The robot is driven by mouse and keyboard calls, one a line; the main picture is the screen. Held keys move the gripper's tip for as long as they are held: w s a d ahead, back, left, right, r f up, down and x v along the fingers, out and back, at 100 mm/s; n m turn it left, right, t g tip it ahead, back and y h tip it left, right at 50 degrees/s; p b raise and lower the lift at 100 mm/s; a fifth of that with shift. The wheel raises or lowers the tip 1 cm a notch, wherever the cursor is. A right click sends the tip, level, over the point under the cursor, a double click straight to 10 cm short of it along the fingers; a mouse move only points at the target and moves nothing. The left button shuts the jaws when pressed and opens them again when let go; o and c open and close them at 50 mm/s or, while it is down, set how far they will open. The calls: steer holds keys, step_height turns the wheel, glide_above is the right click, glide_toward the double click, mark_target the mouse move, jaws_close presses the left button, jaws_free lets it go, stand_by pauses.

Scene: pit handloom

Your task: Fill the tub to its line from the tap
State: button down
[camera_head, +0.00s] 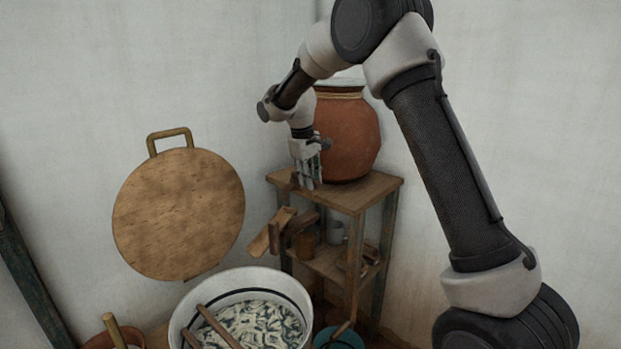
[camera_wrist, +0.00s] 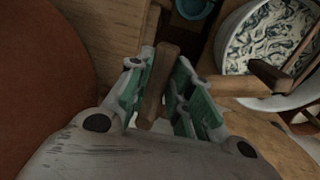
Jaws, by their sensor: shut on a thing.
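The white tub (camera_head: 228,284) stands on the floor in front of the stand. A dark line runs round its inner wall, and pale and dark twisted hanks lie inside; I cannot make out a water level. It also shows at the upper right in the wrist view (camera_wrist: 275,103). My gripper (camera_head: 307,182) is at the front of the clay pot (camera_head: 347,135), above the stand's edge. In the wrist view my gripper (camera_wrist: 160,72) is shut on a narrow wooden piece (camera_wrist: 156,88) between its green-padded fingers. I cannot tell whether this is the tap's handle. No water stream shows.
The wooden stand (camera_head: 345,196) carries the pot, with small vessels on its lower shelf. Wooden pieces (camera_head: 268,236) jut from it towards the tub. A round wooden lid (camera_head: 180,215) hangs on the wall. A teal bucket (camera_head: 338,340) stands beside the tub.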

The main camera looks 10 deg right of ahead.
mark_target(297, 179)
steer(key=a+m, duration=0.1)
steer(key=m, duration=0.1)
steer(key=a+m, duration=0.1)
steer(key=m, duration=0.1)
steer(key=a+m+g, duration=0.1)
steer(key=a+m, duration=0.1)
steer(key=shift+s+m, duration=0.4)
steer(key=shift+w+a+m+g, duration=0.15)
steer(key=shift+a+m+g, duration=0.25)
steer(key=shift+a+m, duration=0.65)
steer(key=shift+d+m, duration=0.15)
steer(key=shift+m, duration=0.2)
steer(key=c, duration=1.3)
jaws_free()
steer(key=r, duration=0.4)
steer(key=a+r, duration=0.1)
steer(key=r, duration=0.3)
steer(key=a+r, duration=0.1)
steer(key=r, duration=0.2)
steer(key=shift+w+a+r, duration=0.1)
steer(key=shift+w+r, duration=0.2)
steer(key=shift+r, duration=0.1)
